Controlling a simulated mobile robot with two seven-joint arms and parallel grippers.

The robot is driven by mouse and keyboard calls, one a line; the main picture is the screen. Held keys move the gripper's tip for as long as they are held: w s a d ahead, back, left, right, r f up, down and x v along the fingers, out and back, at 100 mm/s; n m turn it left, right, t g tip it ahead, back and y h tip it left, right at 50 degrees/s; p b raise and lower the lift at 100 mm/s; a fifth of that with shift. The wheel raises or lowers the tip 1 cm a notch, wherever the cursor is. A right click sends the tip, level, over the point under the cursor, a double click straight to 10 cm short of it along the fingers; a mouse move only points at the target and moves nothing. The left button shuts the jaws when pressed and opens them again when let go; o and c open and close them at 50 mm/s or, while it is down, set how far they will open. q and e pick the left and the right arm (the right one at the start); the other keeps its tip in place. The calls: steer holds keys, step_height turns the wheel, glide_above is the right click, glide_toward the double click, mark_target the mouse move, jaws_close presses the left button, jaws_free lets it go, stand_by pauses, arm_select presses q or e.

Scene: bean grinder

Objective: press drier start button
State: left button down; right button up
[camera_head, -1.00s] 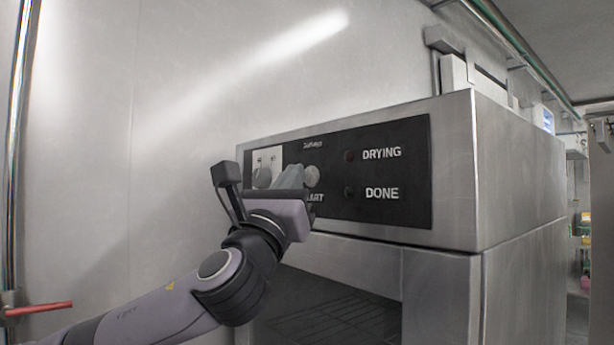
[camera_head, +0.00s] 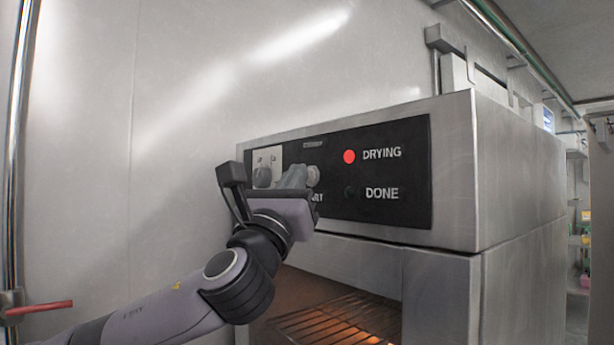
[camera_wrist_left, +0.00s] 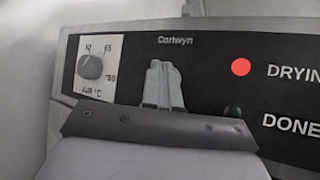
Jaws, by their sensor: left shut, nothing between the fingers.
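The drier (camera_head: 450,235) is a steel box with a black control panel (camera_head: 405,218) on its front. The red DRYING light (camera_head: 349,157) is lit, and it also shows in the left wrist view (camera_wrist_left: 241,67). The DONE light (camera_head: 349,192) is dark. My left gripper (camera_head: 306,172) is shut and empty, its fingertips at the panel. My right gripper is not in view.
A temperature dial (camera_wrist_left: 91,66) sits left of the fingers on the panel. Below, the drier's chamber glows orange over a wire rack (camera_head: 335,318). A plain wall (camera_head: 150,120) stands behind, and a red handle (camera_head: 38,309) is at the lower left.

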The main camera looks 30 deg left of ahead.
arm_select(q)
steer(key=shift+s+a, duration=0.3)
steer(key=shift+s, duration=0.4)
steer(key=shift+s, duration=0.1)
steer(key=shift+s+a, duration=0.3)
steer(key=shift+s, duration=0.45)
steer(key=shift+s+a, duration=0.35)
steer(key=shift+s, duration=0.4)
steer(key=shift+s+a, duration=0.3)
steer(key=shift+s, duration=0.45)
